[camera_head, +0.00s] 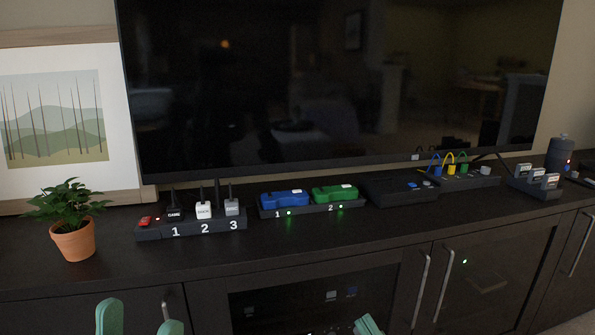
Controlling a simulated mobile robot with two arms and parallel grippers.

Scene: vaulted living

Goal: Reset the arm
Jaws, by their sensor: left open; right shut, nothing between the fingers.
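My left gripper (139,320) shows at the bottom left edge, its two green fingertips apart with nothing between them. It is in front of the dark cabinet, below the top surface in the picture. My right gripper (368,325) shows at the bottom edge right of the middle, its green fingertips together and holding nothing. Most of both grippers and both arms are out of view below.
A long dark cabinet (330,232) bears a potted plant (73,240), a numbered plug strip (190,230), a dock with blue and green devices (310,208), a black box (400,189) and a coloured cable panel (465,178). A large television (320,80) stands behind.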

